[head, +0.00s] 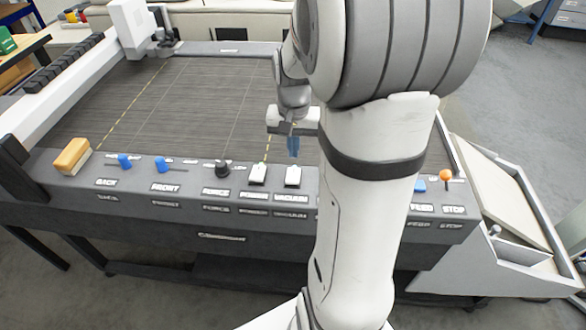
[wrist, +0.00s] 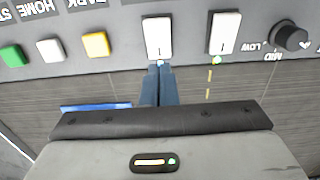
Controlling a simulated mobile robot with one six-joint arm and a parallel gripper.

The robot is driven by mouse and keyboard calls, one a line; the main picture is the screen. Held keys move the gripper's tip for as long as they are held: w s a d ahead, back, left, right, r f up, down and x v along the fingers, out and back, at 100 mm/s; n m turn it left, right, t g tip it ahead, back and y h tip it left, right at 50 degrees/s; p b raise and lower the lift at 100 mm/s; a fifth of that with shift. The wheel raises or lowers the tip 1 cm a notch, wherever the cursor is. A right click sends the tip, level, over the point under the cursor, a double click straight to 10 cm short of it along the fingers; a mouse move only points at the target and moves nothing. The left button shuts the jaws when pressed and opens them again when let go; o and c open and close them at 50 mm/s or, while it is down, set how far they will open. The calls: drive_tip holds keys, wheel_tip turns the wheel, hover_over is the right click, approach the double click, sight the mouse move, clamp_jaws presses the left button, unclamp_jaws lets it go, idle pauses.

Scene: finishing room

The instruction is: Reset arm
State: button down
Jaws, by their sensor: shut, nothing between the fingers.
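My gripper (head: 293,146) hangs over the near side of the dark cutting bed (head: 190,95), just behind the control panel. In the wrist view its blue fingers (wrist: 160,70) are together with nothing between them. Their tips appear close to the white VACUUM switch (wrist: 158,37); I cannot tell whether they touch it. That switch also shows in the head view (head: 293,176), beside the white POWER switch (head: 257,174). My arm hides part of the panel to the right.
The panel carries blue sliders (head: 125,162), a black FORCE knob (head: 222,167) and an orange-topped STOP control (head: 446,176). Green (wrist: 11,55), white (wrist: 49,50) and yellow (wrist: 95,44) buttons show in the wrist view. A wood-topped block (head: 72,156) sits at left. A white gantry (head: 75,75) spans the bed's left.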

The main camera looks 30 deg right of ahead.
wheel_tip(320, 180, up, 2)
drive_tip(key=shift+p, duration=0.5)
drive_tip(key=s+a+r+n+t, duration=0.1)
drive_tip(key=s+a+r+n, duration=0.1)
drive_tip(key=s+a, duration=0.4)
drive_tip(key=s+a+r+n+t, duration=0.2)
drive_tip(key=s+a+r+n, duration=0.1)
drive_tip(key=s+a, duration=0.3)
drive_tip(key=shift+s+a+r+n, duration=0.2)
drive_tip(key=shift+s+r+n, duration=0.1)
drive_tip(key=shift+n, duration=0.6)
